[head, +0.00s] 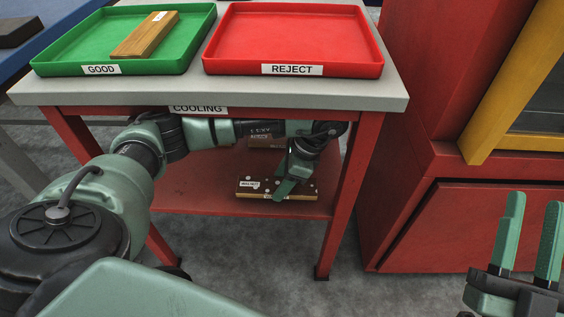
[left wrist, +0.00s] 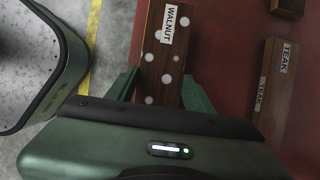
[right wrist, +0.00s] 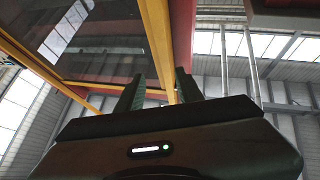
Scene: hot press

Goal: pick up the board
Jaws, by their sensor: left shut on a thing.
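A dark brown board with pale dots and a WALNUT label (left wrist: 168,62) lies between the fingers of my left gripper (left wrist: 160,90) in the left wrist view. In the head view this walnut board (head: 308,189) is at the front of the red lower shelf under the cooling table. I cannot tell whether the board is clear of the shelf. My right gripper (head: 533,210) is open and empty at the lower right, away from the boards.
A TEAK board (left wrist: 275,88) lies right of the walnut board on the red shelf (head: 190,190). Another board end (left wrist: 288,6) shows farther back. Above, the grey tabletop (head: 180,92) holds a green GOOD tray (head: 60,68) with a board and an empty red REJECT tray (head: 290,38). Red machinery (head: 450,215) stands right.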

